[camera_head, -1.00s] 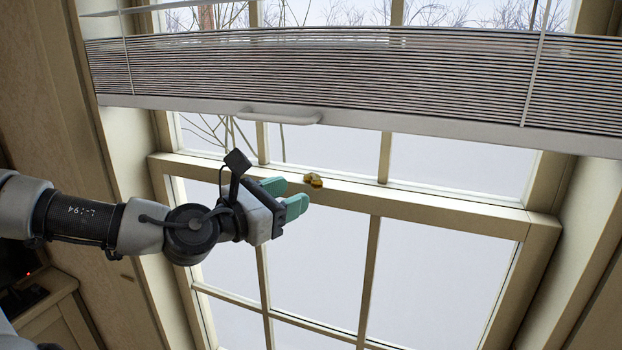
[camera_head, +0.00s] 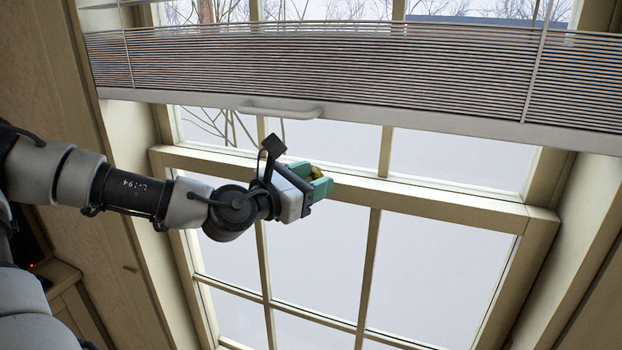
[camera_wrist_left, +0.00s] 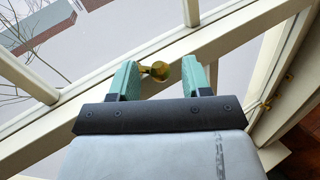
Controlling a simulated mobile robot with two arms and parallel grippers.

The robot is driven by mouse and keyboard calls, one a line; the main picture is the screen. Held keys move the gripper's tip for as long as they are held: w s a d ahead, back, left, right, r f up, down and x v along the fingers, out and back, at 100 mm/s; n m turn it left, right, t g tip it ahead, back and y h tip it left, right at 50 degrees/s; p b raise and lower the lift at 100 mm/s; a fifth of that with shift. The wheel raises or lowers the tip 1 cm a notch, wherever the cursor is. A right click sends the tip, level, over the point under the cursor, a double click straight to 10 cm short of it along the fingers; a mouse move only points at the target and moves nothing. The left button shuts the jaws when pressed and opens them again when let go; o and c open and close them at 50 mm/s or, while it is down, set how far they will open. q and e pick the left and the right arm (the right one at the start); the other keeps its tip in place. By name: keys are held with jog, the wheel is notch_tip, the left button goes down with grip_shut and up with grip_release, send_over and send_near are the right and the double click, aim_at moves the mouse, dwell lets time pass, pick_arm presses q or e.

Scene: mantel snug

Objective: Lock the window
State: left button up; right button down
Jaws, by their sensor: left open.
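The window (camera_head: 400,195) is a cream sash window with a horizontal meeting rail across its middle. A small brass window lock (camera_head: 317,173) sits on that rail, partly hidden by my left gripper (camera_head: 316,178). In the left wrist view the brass lock (camera_wrist_left: 158,71) shows a round knob and a short arm. My left gripper, with teal fingers, is open (camera_wrist_left: 160,76), and the lock lies between its fingertips. The left finger is very close to the lock's arm; I cannot tell if they touch. My right gripper is not in view.
A pleated blind (camera_head: 340,70) with a pale bottom rail and handle (camera_head: 280,108) hangs over the upper window, above my left gripper. Wooden side frames flank the window. A brass fitting (camera_wrist_left: 265,104) shows at the right in the left wrist view.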

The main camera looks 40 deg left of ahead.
pick_arm(q)
jog(key=c, duration=0.7)
jog(key=shift+s, duration=0.15)
grip_shut()
jog(key=n+y+b, duration=0.1)
jog(key=d+n+y+b, duration=0.1)
jog(key=y+b, duration=0.1)
jog(key=w+n+y+b, duration=0.1)
jog(key=b, duration=0.1)
jog(key=shift+d+r+t+y, duration=0.15)
jog(key=shift+t+y, duration=0.15)
jog(key=shift+y, duration=0.1)
